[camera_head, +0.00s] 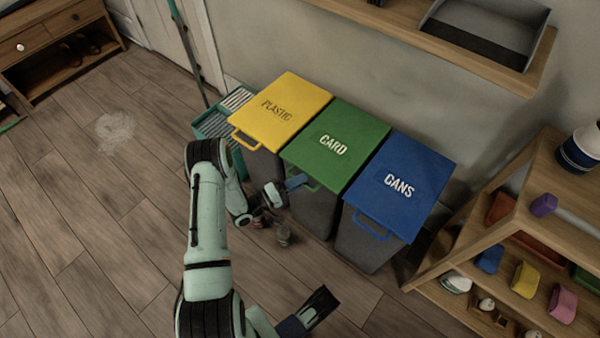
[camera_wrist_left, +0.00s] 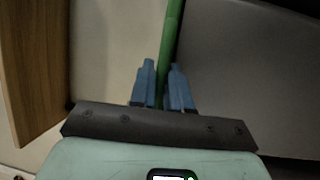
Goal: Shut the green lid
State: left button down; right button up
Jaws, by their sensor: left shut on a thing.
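The green lid (camera_head: 340,146), marked CARD, lies over the middle grey bin (camera_head: 314,211) and looks about level with the lids on either side. My left gripper (camera_head: 297,182) is at the lid's front edge, by its green handle. In the left wrist view its blue fingers (camera_wrist_left: 163,88) are shut on a thin green bar (camera_wrist_left: 171,40), which appears to be the handle. My right gripper (camera_head: 308,315) shows only in part at the bottom of the head view, away from the bins; its finger gap is unclear.
A yellow PLASTIC lid (camera_head: 283,107) and a blue CANS lid (camera_head: 405,182) flank it. A wooden shelf (camera_head: 540,220) with small objects stands at right. A wall shelf (camera_head: 470,55) is above. Small dark items (camera_head: 283,236) lie before the bins.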

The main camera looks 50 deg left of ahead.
pick_arm(q)
jog(key=shift+s+f, duration=0.1)
jog(key=shift+f, duration=0.25)
jog(key=c, duration=1.2)
grip_release()
jog(key=shift+o, duration=0.2)
jog(key=shift+r, duration=0.1)
jog(key=s+a+f+p, duration=0.1)
jog(key=s+a+p, duration=0.1)
jog(key=s, duration=1.1)
jog(key=shift+f, duration=0.35)
pick_arm(e)
jog(key=shift+t, duration=0.5)
jog(key=shift+w+a+r, duration=0.25)
jog(key=shift+w+r, duration=0.45)
jog(key=shift+r, duration=0.2)
jog(key=shift+w+a+r, duration=0.2)
jog(key=shift+w+r, duration=0.5)
jog(key=shift+r, duration=0.2)
